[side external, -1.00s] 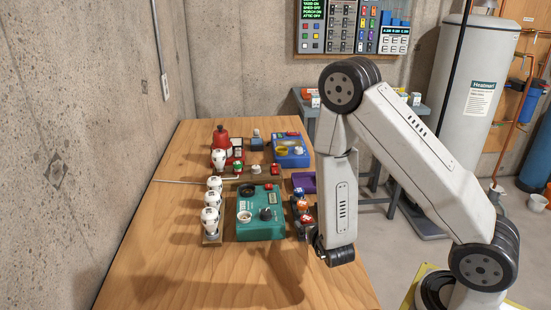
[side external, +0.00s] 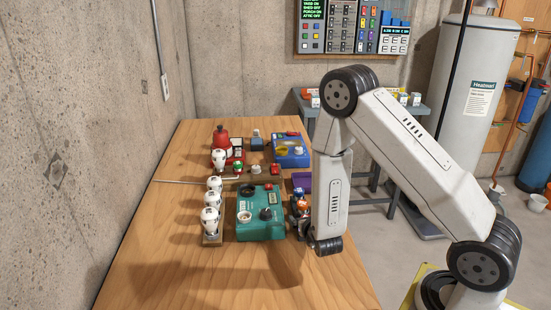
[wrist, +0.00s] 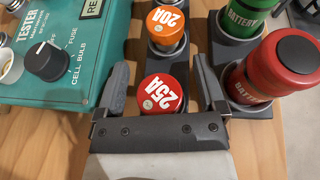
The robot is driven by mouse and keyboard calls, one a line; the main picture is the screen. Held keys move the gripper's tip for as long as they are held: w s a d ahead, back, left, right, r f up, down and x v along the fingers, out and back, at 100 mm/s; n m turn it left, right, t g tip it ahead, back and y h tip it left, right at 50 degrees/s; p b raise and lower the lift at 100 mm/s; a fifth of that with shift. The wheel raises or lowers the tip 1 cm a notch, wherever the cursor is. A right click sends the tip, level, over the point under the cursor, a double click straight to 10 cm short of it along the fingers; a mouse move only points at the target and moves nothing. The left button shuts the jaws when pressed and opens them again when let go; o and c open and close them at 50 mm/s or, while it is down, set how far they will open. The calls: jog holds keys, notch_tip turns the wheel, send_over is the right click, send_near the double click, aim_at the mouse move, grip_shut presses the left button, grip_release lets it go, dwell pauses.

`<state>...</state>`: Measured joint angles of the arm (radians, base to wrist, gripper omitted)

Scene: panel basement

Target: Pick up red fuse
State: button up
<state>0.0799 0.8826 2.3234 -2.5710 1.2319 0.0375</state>
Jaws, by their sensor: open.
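In the wrist view a red fuse (wrist: 160,93) with a white "25A" label stands upright in a dark holder. My gripper (wrist: 160,64) is open, with one finger on each side of this fuse. I cannot tell whether either finger touches it. An orange fuse (wrist: 167,24) marked "20A" stands just beyond it in the same holder. In the side external view, my arm partly hides my gripper and the fuse holder beside the teal tester. Another small red-capped piece (side external: 275,169) stands on the brown strip farther back.
The teal tester (wrist: 85,95) with black knob is close on the left. A red battery (wrist: 275,68) and a green battery (wrist: 242,16) stand in holders close on the right. White bulbs (side external: 210,222) line the table's left. The front of the wooden table (side external: 190,285) is clear.

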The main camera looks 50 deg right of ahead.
grip_shut()
jog(key=shift+r, duration=0.1)
jog(key=shift+r, duration=4.9)
